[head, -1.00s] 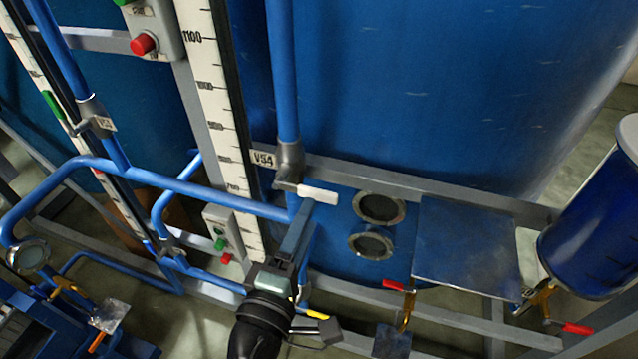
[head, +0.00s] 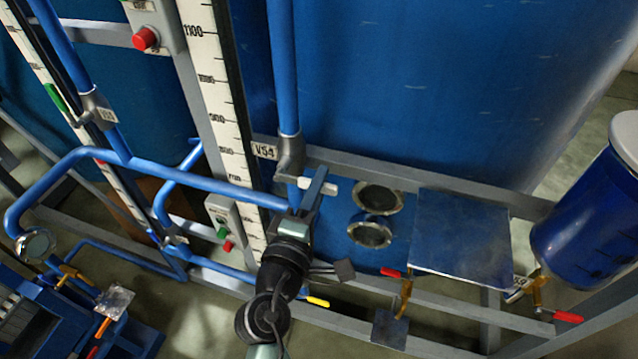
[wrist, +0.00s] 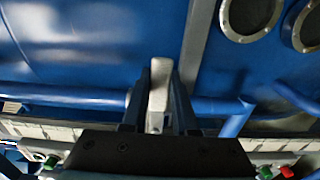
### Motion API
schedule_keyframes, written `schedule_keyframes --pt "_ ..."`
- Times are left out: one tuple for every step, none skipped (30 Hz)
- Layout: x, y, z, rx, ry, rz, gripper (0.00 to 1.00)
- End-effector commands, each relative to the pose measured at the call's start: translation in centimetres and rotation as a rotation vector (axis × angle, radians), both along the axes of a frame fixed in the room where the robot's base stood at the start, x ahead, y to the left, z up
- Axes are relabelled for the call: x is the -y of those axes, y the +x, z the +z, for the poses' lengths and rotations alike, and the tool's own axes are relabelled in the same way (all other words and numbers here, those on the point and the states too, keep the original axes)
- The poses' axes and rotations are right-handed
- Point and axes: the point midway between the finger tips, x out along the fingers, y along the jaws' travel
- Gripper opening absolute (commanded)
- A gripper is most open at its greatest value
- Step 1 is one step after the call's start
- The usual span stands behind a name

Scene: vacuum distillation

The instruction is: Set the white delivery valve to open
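The white valve handle (head: 330,188) is a short bar on the grey valve body (head: 290,154) at the foot of a vertical blue pipe, below the VS4 label (head: 264,151). In the head view it lies roughly sideways, with a finger of my gripper (head: 314,187) crossing in front of it. In the wrist view the white handle (wrist: 159,90) stands between the two dark fingers of my gripper (wrist: 158,105). The fingers lie close along both sides. I cannot tell whether they touch it. The handle's inner part is partly hidden.
A horizontal blue pipe (head: 205,188) runs just left of my gripper. A large blue tank (head: 440,90) rises behind, with two round sight ports (head: 378,197) to the right. A white scale (head: 215,100) stands left. A metal plate (head: 462,240) lies further right.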

Motion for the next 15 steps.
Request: schedule_keyframes --pt "-0.02 -0.02 -0.01 0.0 0.0 0.0 0.11" --pt "-0.02 -0.02 -0.01 0.0 0.0 0.0 0.05" --pt "-0.02 -0.02 -0.01 0.0 0.0 0.0 0.0" --pt "-0.02 -0.02 -0.01 0.0 0.0 0.0 0.0" --pt "-0.02 -0.02 -0.01 0.0 0.0 0.0 0.0" --pt "-0.02 -0.03 -0.01 0.0 0.0 0.0 0.0" --pt "-0.02 -0.03 -0.01 0.0 0.0 0.0 0.0" --pt "-0.02 -0.03 -0.01 0.0 0.0 0.0 0.0" --pt "-0.02 -0.03 -0.01 0.0 0.0 0.0 0.0" --pt "-0.02 -0.03 -0.02 0.0 0.0 0.0 0.0" --pt "-0.02 -0.03 -0.02 0.0 0.0 0.0 0.0" --pt "-0.02 -0.03 -0.02 0.0 0.0 0.0 0.0" --pt "-0.02 -0.03 -0.02 -0.001 0.0 0.0 0.0" --pt "-0.02 -0.03 -0.02 -0.001 0.0 0.0 0.0" --pt "-0.02 -0.03 -0.02 -0.001 0.0 0.0 0.0"
